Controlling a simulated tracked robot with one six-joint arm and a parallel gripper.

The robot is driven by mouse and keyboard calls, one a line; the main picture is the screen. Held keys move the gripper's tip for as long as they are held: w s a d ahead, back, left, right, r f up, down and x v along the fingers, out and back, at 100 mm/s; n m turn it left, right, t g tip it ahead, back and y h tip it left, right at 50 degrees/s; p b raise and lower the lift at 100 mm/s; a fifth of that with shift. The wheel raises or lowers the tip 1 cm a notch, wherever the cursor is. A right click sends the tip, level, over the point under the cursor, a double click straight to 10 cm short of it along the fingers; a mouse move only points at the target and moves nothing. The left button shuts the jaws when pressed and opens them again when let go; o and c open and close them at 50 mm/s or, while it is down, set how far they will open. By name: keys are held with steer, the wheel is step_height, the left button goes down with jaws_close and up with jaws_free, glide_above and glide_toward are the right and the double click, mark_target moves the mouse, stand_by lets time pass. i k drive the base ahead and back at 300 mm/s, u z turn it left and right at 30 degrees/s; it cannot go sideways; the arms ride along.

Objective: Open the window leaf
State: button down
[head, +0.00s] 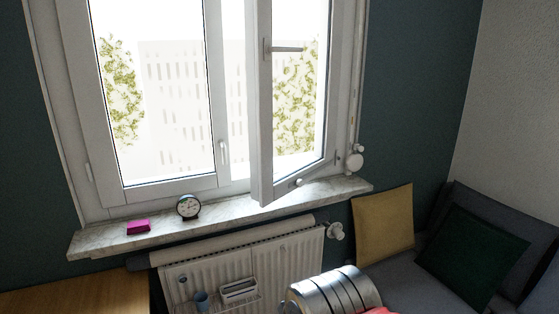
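The white-framed window has two leaves. The right window leaf (264,110) stands ajar, swung into the room, with its free edge toward the middle of the window and its lower corner over the sill. Its handle (288,49) points sideways to the right. The left window leaf (214,95) looks shut, and its handle (223,152) hangs downward. My gripper does not show in the head view.
The marble sill (110,240) holds a pink block (138,225) and a small round clock (188,207), both left of the ajar leaf. A radiator (215,268) is below. A sofa with a yellow cushion (383,222) and green cushion (472,258) stands right. A wooden surface (75,296) is lower left.

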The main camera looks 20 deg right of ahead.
mark_target(267, 187)
steer(key=z, duration=1.55)
steer(key=i, duration=1.1)
steer(key=u, duration=2)
